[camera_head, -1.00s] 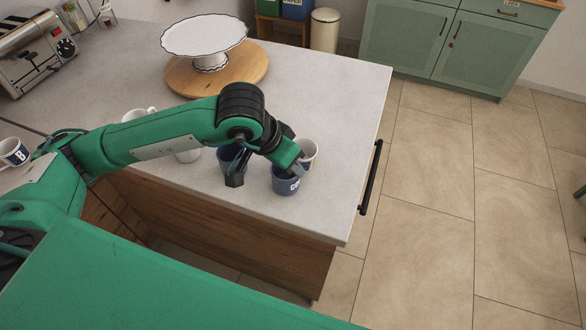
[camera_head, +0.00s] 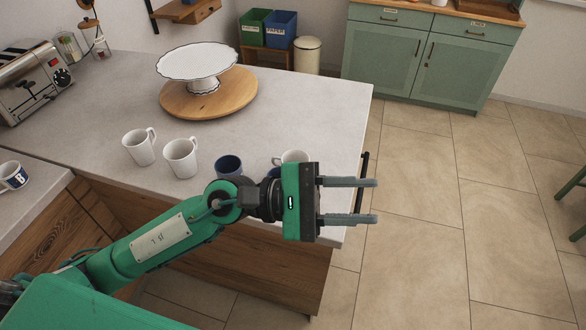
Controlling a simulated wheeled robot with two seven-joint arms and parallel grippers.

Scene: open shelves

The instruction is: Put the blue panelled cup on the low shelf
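A dark blue cup (camera_head: 228,165) stands on the grey counter (camera_head: 100,110) near its front edge. I cannot make out panels on either one. My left gripper (camera_head: 376,201) is in front of the counter's right corner, fingers pointing right. Its fingers are apart with nothing between them. My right gripper is out of view. I cannot tell which surface is the low shelf; a wooden wall shelf (camera_head: 187,13) shows at the top.
Two white mugs (camera_head: 139,147) (camera_head: 181,158) stand left of the blue cups, and a white mug (camera_head: 293,157) stands behind the gripper. A white cake stand (camera_head: 200,62) sits on a round board (camera_head: 235,95). A toaster (camera_head: 30,85) is at left.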

